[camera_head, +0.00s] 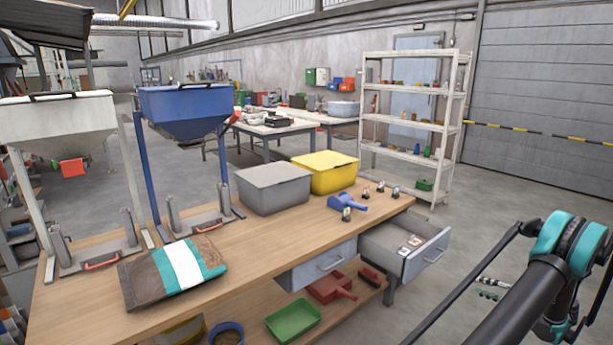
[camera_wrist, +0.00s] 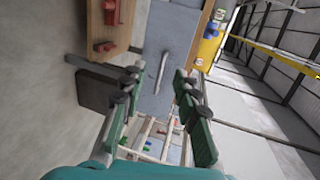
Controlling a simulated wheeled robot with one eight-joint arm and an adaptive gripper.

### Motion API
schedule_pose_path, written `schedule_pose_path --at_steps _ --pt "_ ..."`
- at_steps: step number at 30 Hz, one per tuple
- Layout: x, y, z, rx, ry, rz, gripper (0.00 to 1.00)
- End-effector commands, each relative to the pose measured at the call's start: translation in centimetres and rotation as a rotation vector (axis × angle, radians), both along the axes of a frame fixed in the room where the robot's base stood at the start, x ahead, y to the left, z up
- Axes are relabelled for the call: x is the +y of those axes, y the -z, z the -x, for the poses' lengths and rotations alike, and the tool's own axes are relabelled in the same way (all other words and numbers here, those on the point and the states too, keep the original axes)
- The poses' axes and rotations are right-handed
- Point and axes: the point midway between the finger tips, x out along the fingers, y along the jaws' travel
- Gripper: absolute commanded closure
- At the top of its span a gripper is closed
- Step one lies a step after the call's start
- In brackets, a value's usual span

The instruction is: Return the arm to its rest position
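My arm (camera_head: 520,300) reaches in from the lower right in the head view, over the floor to the right of the workbench. In the wrist view my gripper (camera_wrist: 157,75) shows two green fingers spread apart with nothing between them. A grey drawer front with a handle (camera_wrist: 161,72) shows beyond the fingers, apart from them as far as I can tell. In the head view the right drawer (camera_head: 428,252) is pulled out, with a few small cards inside. The left drawer (camera_head: 322,268) looks closed.
The workbench (camera_head: 255,255) carries a grey bin (camera_head: 273,190), a yellow bin (camera_head: 326,175), a blue scoop (camera_head: 347,204) and a striped bag (camera_head: 172,270). Blue (camera_head: 187,105) and white (camera_head: 60,115) hoppers stand at left. A white shelf (camera_head: 412,120) stands behind. Floor right of the bench looks clear.

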Motion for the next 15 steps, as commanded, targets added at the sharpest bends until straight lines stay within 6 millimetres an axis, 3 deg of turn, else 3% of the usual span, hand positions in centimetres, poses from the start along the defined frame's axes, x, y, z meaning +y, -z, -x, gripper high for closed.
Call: schedule_pose_path --at_steps 8,15 --pt "3.3 -2.0 -2.0 0.056 -0.031 0.038 0.69" --pt "8.5 -4.6 -4.2 0.134 -0.074 0.105 0.69"
